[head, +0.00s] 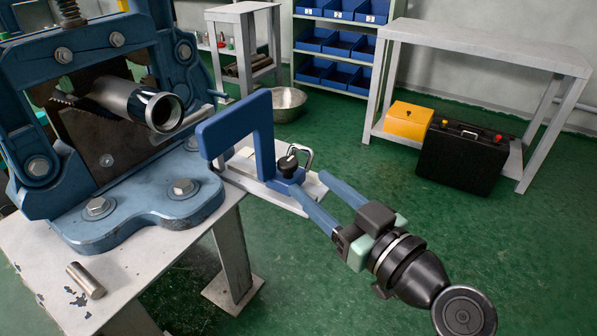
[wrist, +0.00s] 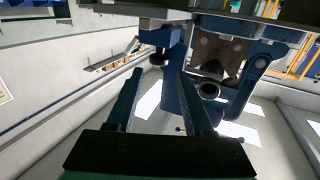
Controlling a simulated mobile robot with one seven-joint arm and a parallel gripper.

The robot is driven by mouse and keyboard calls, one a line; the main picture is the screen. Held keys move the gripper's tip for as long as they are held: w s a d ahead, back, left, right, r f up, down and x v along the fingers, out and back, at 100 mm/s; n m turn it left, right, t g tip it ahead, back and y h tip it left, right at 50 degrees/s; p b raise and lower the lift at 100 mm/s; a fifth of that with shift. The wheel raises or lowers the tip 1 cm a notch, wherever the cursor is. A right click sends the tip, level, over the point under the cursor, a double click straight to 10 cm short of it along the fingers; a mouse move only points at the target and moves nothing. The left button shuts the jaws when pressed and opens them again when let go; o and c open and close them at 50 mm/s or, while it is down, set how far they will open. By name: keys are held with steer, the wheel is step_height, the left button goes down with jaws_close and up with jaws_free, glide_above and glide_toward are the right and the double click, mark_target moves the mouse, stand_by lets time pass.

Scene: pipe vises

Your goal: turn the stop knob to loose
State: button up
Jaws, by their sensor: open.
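The black stop knob (head: 288,167) sits on the blue foot of the bent blue stop arm (head: 261,125), which stands on a pale rail at the bench's right edge. A small dark round shape between the fingers in the wrist view (wrist: 157,61) looks like this knob. My gripper (head: 302,179) is open, with its long blue fingers reaching toward the knob from the lower right. In the head view the near finger overlaps the stop's foot. I cannot tell whether either finger touches the knob. The wrist view shows the fingers (wrist: 160,70) apart and empty.
A large blue pipe vise (head: 140,205) holds a silver pipe (head: 135,103) on the worn bench (head: 140,270). A short metal cylinder (head: 86,280) lies at the front. A metal bowl (head: 288,103), yellow box (head: 407,121) and black case (head: 460,160) stand behind. Floor right of my gripper is clear.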

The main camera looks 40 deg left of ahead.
mark_target(294, 168)
steer(key=shift+b+x, duration=0.35)
steer(key=shift+x, duration=2.45)
steer(key=shift+w, duration=0.1)
steer(key=shift+d, duration=0.1)
jaws_close()
